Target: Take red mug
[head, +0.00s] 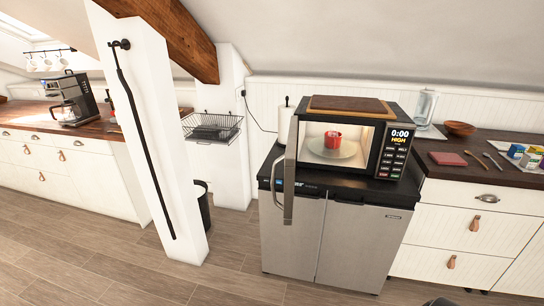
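The red mug (333,140) stands upright on the round glass plate (318,152) inside the lit microwave (389,113). The microwave door (289,180) stands wide open, swung out at the left side of the opening. The microwave rests on the black top of a low steel two-door cabinet or fridge (290,235). Neither my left gripper nor my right gripper can be made out in the head view. A small dark shape shows at the bottom right edge, too cut off to identify.
A white post (150,130) with a black rod stands left of the fridge. A wooden board (350,105) lies on the microwave. A counter (455,178) with a wooden bowl (460,129) and small boxes is at right. The floor in front is clear.

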